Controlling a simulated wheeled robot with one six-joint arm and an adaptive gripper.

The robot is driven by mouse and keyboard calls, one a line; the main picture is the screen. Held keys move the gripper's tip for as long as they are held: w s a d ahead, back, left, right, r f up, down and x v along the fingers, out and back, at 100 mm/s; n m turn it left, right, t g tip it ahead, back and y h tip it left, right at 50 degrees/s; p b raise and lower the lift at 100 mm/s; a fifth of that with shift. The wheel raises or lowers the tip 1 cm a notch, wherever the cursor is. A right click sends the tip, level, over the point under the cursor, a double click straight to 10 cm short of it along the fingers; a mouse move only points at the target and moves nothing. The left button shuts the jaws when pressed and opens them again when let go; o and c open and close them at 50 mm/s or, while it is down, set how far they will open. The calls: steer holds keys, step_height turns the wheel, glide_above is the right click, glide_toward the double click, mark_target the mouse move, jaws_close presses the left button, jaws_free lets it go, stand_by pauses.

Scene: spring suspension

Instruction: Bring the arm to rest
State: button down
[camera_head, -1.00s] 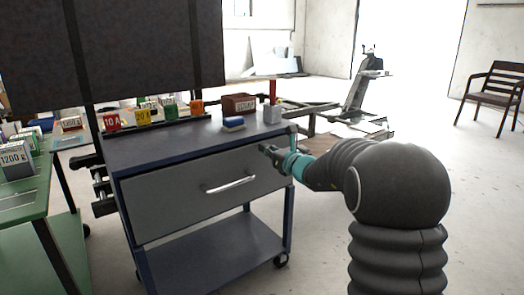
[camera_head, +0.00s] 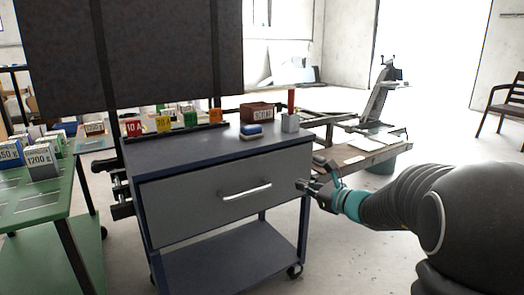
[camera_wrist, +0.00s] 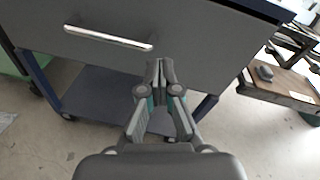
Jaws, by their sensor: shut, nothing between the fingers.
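My gripper (camera_head: 306,186) is at the end of my dark grey arm, just right of the blue cart's drawer front in the head view. In the wrist view my gripper (camera_wrist: 160,66) has its fingertips together with nothing between them. The grey drawer (camera_head: 200,200) is closed, with a silver handle (camera_head: 245,191) on its front. The handle also shows in the wrist view (camera_wrist: 108,37), left of the fingers. From these views I cannot tell whether the gripper touches the cart.
A green table (camera_head: 50,198) with weights stands left. A wooden bench (camera_head: 355,155) stands behind my gripper. Open floor lies at front right.

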steer(key=s+a+f+n+g+h+p, duration=0.15)
steer(key=s+f+n+g, duration=0.3)
steer(key=s+n, duration=0.45)
steer(key=s+a+f+n+g+h+p, duration=0.1)
steer(key=s+a+f+n+g+h, duration=0.15)
steer(key=s+n+g, duration=0.6)
steer(key=s+d+r+n+t+h+p, duration=0.2)
steer(key=s+r+n+p, duration=0.1)
steer(key=s, duration=0.6)
steer(key=s+d+r+n+t+h+p, duration=0.2)
steer(key=s+r+n+t+h+p, duration=0.1)
steer(key=s+r+n, duration=0.2)
steer(key=s+r, duration=0.2)
steer(key=s, duration=0.2)
steer(key=shift+s+h, duration=0.3)
steer(key=shift+s, duration=0.05)
steer(key=shift+d+n, duration=0.15)
steer(key=shift+n, duration=0.1)
